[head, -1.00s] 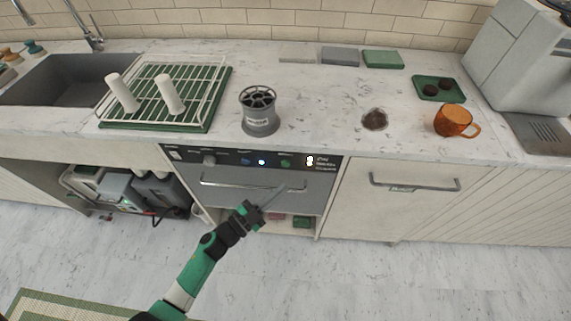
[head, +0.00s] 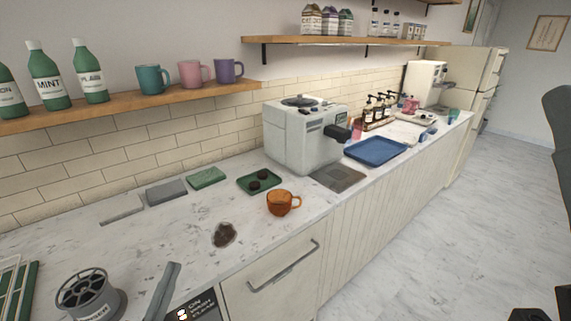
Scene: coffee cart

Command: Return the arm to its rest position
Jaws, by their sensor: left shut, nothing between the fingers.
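My left gripper (head: 172,268) shows only as a grey, narrow finger end rising from the bottom edge of the head view, left of the dishwasher's control panel (head: 194,309). It looks shut and empty, and the rest of it and its arm are out of frame. It appears in front of the counter edge, just right of the grey round container (head: 88,294). My right gripper is not in view.
Shelves hold mugs and bottles.

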